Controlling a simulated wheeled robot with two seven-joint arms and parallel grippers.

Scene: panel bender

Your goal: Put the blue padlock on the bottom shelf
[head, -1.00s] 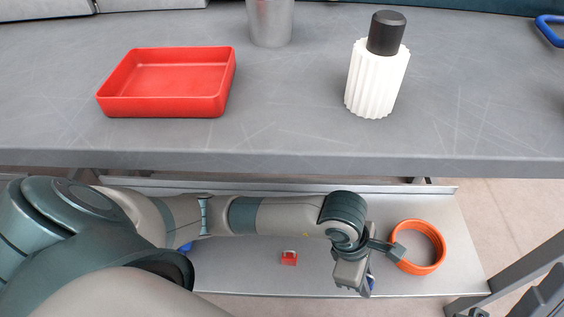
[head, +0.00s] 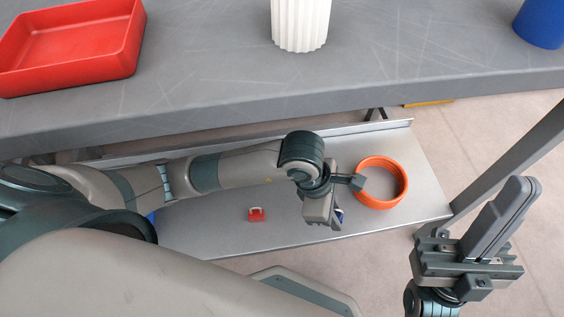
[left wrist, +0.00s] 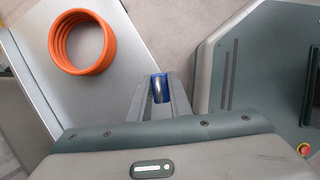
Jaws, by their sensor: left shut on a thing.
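My left gripper (head: 334,216) is shut on the blue padlock (head: 341,215), near the front edge of the bottom shelf (head: 410,190). Only a small part of the padlock shows beside the fingers in the head view. In the left wrist view, the blue padlock (left wrist: 160,88) sits between the two fingertips, beside the shelf edge. I cannot tell whether it touches the shelf. My right gripper (head: 522,190) is at the right, away from the shelf, with its fingers together and nothing seen between them.
An orange ring-shaped coil (head: 381,182) lies on the shelf right of my left gripper. A small red padlock (head: 256,214) lies to its left. A blue thing (head: 152,216) is mostly hidden by my arm. The grey tabletop (head: 200,80) overhangs the shelf's back. A table leg (head: 500,165) stands at right.

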